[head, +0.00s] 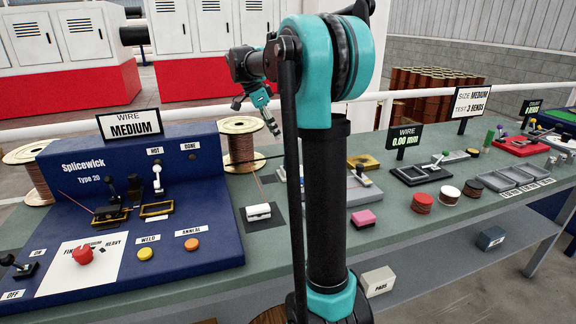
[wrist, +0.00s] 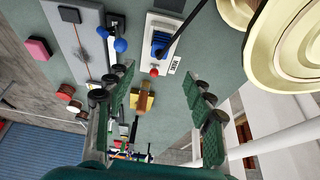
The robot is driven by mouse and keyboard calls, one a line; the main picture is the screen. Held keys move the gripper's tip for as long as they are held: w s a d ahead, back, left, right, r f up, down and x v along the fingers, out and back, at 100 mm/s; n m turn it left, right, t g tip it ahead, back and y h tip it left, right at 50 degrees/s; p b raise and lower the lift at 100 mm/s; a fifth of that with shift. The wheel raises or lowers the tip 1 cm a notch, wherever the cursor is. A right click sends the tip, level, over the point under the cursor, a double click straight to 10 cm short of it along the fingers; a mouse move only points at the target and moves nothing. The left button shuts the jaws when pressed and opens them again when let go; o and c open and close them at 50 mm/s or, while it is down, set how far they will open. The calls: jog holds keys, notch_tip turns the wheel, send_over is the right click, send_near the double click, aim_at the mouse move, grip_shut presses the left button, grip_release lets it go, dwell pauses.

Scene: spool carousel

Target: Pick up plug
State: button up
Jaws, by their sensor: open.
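I cannot tell for sure which thing is the plug. Small upright pegs, one of them green (head: 488,139), stand far right on the bench in the head view, too small to make out. My gripper (wrist: 160,75) is open and empty, its two green fingers spread wide over the bench in the wrist view. Between and below them lie a yellow block (wrist: 143,101) and a white device (wrist: 164,32) with a blue part and a red ball. In the head view my gripper (head: 264,112) hangs above the bench; its fingertips are small there.
The blue Splicewick machine (head: 190,220) fills the bench's left. Copper spools (head: 240,142) stand behind it. A pink block (head: 363,218), several round pucks (head: 422,203) and grey trays (head: 503,179) lie to the right. A white rail (head: 400,94) runs behind the bench.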

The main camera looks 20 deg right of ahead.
aim_at(289, 158)
jog(key=x, duration=0.8)
jog(key=shift+d, duration=0.1)
jog(key=shift+d+x, duration=0.15)
jog(key=shift+x, duration=1.25)
jog(key=shift+d+x, duration=0.1)
jog(key=shift+x, duration=1.25)
jog(key=shift+r, duration=0.1)
grip_shut()
